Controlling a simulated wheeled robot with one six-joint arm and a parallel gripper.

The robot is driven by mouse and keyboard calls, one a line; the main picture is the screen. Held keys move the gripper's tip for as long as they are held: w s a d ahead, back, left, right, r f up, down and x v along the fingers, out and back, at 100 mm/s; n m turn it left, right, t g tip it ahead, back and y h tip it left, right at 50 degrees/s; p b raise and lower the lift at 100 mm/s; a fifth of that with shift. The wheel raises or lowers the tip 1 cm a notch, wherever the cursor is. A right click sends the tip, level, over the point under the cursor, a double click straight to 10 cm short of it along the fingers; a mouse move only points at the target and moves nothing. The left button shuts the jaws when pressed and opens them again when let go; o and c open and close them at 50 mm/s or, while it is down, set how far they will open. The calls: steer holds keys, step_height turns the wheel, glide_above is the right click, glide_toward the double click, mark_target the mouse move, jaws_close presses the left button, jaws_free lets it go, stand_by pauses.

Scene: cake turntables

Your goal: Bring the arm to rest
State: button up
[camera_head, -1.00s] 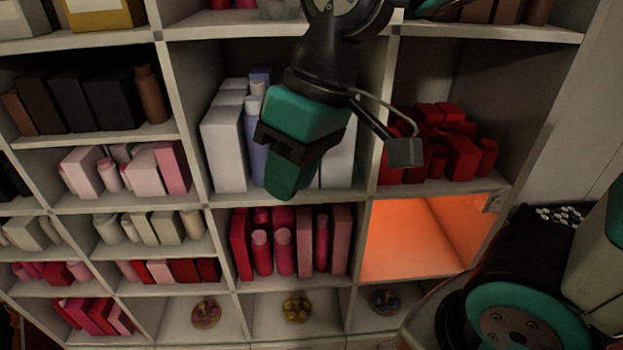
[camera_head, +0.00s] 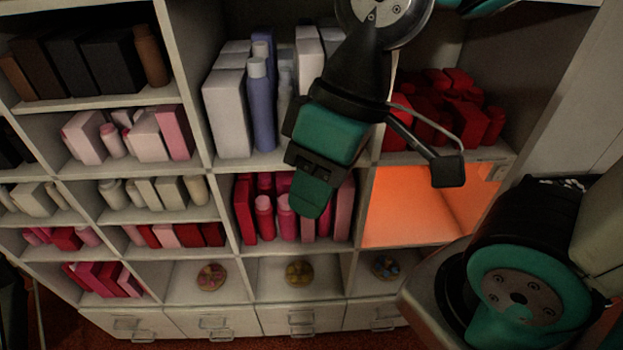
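My gripper (camera_head: 309,194) is green and black and hangs at the end of my arm, pointing down in front of the middle of the shelf. It overlaps the compartment of red and pink boxes and bottles (camera_head: 285,215) in the picture. Its fingers appear as one green block, and I cannot make out a gap between them. Nothing is seen held in it. A black camera-like part (camera_head: 447,171) sticks out on a bracket to the right of the gripper.
The shelf unit (camera_head: 208,172) fills the view with boxes and bottles. An orange-lit compartment (camera_head: 420,207) at right looks empty. Small round colourful items (camera_head: 211,277) sit in the lower row, above drawers (camera_head: 285,319) with handles. Red floor (camera_head: 100,338) shows at lower left.

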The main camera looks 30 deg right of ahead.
step_height(320, 180, down, 20)
steer(key=b, duration=2)
